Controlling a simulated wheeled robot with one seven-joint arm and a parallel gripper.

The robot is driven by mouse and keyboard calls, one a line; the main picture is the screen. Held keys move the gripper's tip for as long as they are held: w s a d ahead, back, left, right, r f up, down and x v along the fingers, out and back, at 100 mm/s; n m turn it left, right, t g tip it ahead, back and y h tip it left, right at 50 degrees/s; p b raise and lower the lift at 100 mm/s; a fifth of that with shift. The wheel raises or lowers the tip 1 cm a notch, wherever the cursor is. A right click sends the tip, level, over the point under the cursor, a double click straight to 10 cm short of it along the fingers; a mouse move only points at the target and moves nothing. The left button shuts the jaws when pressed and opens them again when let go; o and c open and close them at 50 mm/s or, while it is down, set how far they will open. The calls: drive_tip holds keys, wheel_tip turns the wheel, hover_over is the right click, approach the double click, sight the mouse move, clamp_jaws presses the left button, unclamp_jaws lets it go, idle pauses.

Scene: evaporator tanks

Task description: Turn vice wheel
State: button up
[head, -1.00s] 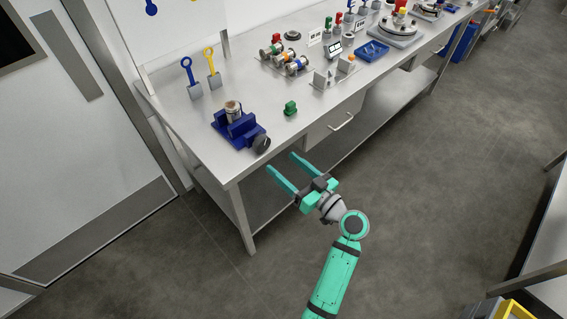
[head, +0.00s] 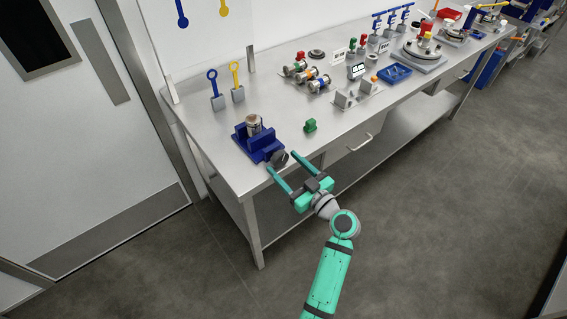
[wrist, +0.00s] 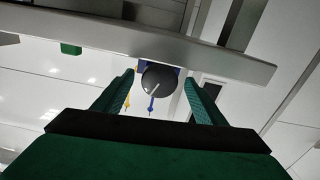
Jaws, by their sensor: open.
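The vice (head: 258,142) is blue and stands near the left front corner of the steel table, with a metal cylinder (head: 254,123) in it. Its dark round wheel (head: 279,158) faces the table's front edge. My gripper (head: 281,166) is open and empty at the front edge, its teal fingers pointing toward the wheel. In the wrist view the dark wheel (wrist: 158,77) shows with a light line on its face, between and beyond the two fingertips (wrist: 159,80). I see no contact between fingers and wheel.
The table edge (wrist: 120,40) crosses the wrist view close to the fingers. A green block (head: 310,125) stands right of the vice. Blue and yellow upright tools (head: 214,88) stand behind it. Coloured spools (head: 307,76) and a blue tray (head: 394,73) are farther right. The floor in front is clear.

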drive_tip(key=shift+w+a, duration=0.45)
drive_tip(key=shift+w, duration=0.15)
drive_tip(key=shift+c, duration=0.6)
drive_tip(key=c, duration=0.9)
drive_tip(key=shift+m, duration=2.3)
drive_tip(key=o, duration=1)
drive_tip(key=v, duration=1.1)
drive_tip(key=shift+a, duration=0.1)
